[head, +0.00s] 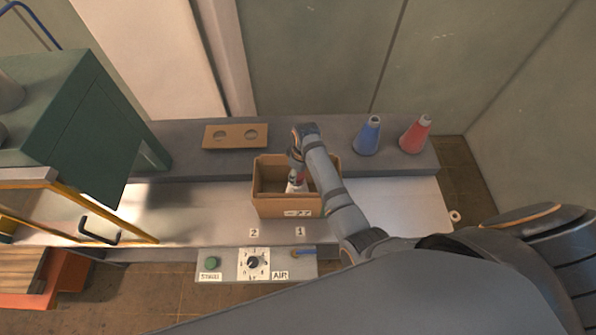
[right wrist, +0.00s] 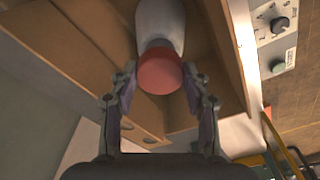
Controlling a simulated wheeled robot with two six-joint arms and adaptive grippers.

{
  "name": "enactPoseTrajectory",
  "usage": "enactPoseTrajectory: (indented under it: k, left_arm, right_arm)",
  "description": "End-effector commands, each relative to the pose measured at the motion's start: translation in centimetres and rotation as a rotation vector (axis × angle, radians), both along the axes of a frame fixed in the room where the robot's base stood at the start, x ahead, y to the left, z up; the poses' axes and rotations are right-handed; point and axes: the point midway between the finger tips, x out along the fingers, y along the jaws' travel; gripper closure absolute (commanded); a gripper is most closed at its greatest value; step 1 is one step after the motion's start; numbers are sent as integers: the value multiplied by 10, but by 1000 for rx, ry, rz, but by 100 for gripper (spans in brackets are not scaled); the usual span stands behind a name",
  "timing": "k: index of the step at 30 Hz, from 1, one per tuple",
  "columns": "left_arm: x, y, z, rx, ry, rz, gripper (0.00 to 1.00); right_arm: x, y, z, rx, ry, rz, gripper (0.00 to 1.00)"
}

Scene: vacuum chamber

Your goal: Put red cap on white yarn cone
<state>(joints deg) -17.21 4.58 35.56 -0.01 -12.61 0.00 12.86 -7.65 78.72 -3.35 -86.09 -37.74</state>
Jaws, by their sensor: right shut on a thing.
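The white yarn cone (head: 295,187) is inside a cardboard box (head: 285,210) on the light bench, and it shows at the top of the right wrist view (right wrist: 160,22). The red cap (right wrist: 160,72) is at the cone's narrow grey neck, overlapping it in the right wrist view; I cannot tell how far it is seated. My right gripper (right wrist: 160,82) reaches down into the box and is shut on the red cap, one finger on each side. In the head view the gripper and arm hide part of the box's inside. My left gripper is not in view.
A blue cone (head: 369,136) and a red cone (head: 415,135) stand on the grey ledge at the back right. A board with two holes (head: 235,137) lies on the ledge. A green cabinet (head: 90,125) is at left. A control panel (head: 254,264) fronts the bench.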

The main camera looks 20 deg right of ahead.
Motion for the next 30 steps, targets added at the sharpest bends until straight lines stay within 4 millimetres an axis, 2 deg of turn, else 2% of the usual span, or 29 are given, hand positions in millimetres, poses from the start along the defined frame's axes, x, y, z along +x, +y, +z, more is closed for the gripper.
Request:
enactPoseTrajectory:
  k: [15, 16, 21, 30]
  left_arm:
    - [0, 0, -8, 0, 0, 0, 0]
    - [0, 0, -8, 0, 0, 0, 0]
    - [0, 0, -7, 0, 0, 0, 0]
    - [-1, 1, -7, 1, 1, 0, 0]
  right_arm:
    - [0, 0, -22, 0, 0, 0, 69]
    - [0, 0, -22, 0, 0, 0, 51]
    - [0, 0, -21, 0, 0, 0, 28]
    - [0, 0, -20, 0, 0, 0, 26]
